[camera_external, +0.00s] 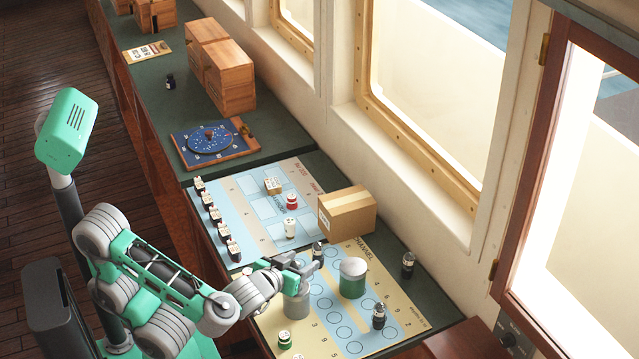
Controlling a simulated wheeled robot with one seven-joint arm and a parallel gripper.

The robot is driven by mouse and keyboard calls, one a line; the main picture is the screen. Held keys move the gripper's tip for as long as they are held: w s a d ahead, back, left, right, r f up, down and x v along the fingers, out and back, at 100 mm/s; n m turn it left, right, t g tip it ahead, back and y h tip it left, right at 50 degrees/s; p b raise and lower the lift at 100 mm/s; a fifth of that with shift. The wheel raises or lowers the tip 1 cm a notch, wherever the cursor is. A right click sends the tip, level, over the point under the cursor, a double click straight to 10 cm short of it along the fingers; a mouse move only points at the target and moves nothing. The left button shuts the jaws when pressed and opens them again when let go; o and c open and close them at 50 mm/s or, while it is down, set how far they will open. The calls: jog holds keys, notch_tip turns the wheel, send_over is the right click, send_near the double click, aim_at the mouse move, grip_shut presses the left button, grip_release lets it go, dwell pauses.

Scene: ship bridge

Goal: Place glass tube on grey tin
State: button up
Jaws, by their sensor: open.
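The grey tin (297,304) is a short grey cylinder standing on the near chart, below and partly covered by my gripper. My gripper (311,265) is open at the tin's upper right. A small dark-topped bottle (318,249) shows at its fingertips; I cannot tell if they touch it. I cannot make out for certain which thing is the glass tube. Similar dark bottles stand on the near chart (379,316) and at the right edge of the counter (408,265).
A green tin with a pale top (353,280) stands right of my gripper. A cardboard box (347,212) stands behind it. A small green jar (285,339) is at the front. The far chart (255,220) holds several small pieces. Windows line the right side.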

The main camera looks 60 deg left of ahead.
aim_at(293, 264)
jog(key=p+v, duration=0.2)
jog(key=v, duration=0.1)
jog(key=r+p+v, duration=0.1)
jog(key=p+v, duration=0.1)
jog(key=shift+s+d+r, duration=0.1)
jog(key=shift+d, duration=0.05)
jog(key=shift+s+f+p+v, duration=0.1)
jog(key=shift+f+p+v, duration=0.1)
jog(key=shift+p+v, duration=1.05)
jog(key=shift+s+f+p+v, duration=0.15)
jog(key=shift+p+v, duration=0.5)
jog(key=shift+p, duration=1.1)
jog(key=shift+f+p+v, duration=0.2)
jog(key=shift+p+v, duration=0.75)
jog(key=shift+p, duration=0.55)
